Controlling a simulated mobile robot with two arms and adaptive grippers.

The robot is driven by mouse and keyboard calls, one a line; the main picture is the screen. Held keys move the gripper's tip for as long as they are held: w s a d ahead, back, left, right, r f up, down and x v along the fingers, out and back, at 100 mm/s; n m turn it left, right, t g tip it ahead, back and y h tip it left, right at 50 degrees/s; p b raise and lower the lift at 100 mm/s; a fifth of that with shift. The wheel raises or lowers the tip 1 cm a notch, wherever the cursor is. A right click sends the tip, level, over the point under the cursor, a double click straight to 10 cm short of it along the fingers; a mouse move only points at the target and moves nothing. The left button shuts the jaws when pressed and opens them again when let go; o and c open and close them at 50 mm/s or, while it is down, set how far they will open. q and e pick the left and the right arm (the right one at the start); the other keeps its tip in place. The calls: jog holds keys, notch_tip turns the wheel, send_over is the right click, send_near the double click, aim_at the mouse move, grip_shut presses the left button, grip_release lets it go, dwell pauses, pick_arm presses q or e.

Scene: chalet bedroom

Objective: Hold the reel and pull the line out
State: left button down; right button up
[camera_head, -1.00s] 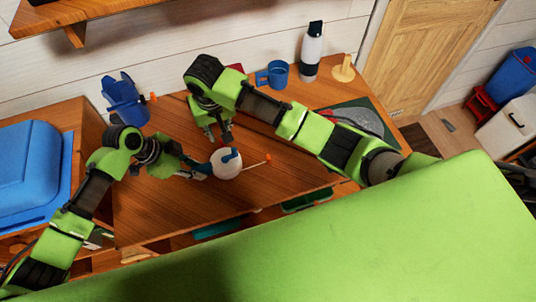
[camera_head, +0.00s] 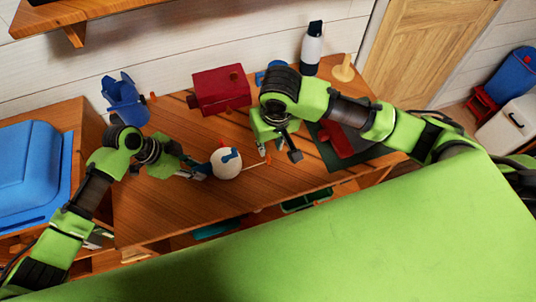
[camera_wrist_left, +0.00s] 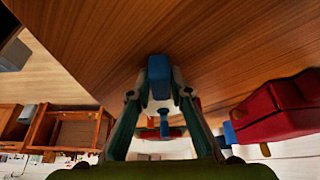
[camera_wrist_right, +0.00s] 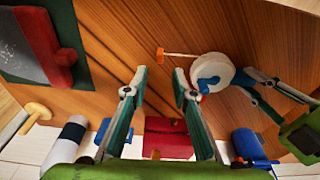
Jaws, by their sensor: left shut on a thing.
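The reel (camera_head: 226,168) is a white round drum with blue parts, in the middle of the wooden table. My left gripper (camera_head: 203,172) is shut on it from the left. In the left wrist view a blue part (camera_wrist_left: 159,76) of the reel sits between the fingertips, with white drum behind. The line (camera_head: 252,164) sticks out of the reel to the right and ends in a small orange tip; its orange end (camera_wrist_right: 160,54) also shows in the right wrist view. My right gripper (camera_head: 280,154) is open and empty, its fingers beside the line's end, apart from it.
A red box (camera_head: 220,92) stands at the back of the table, with a blue mug (camera_head: 270,73) partly hidden by my right arm. A bottle (camera_head: 312,50) and a wooden stand (camera_head: 344,70) are at back right. A blue container (camera_head: 125,103) stands back left. The front table is clear.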

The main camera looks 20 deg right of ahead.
aim_at(269, 157)
jog(key=f, duration=0.3)
jog(key=w+f, duration=0.1)
jog(key=f, duration=0.4)
jog(key=shift+w+f, duration=0.2)
jog(key=shift+f, duration=0.2)
grip_shut()
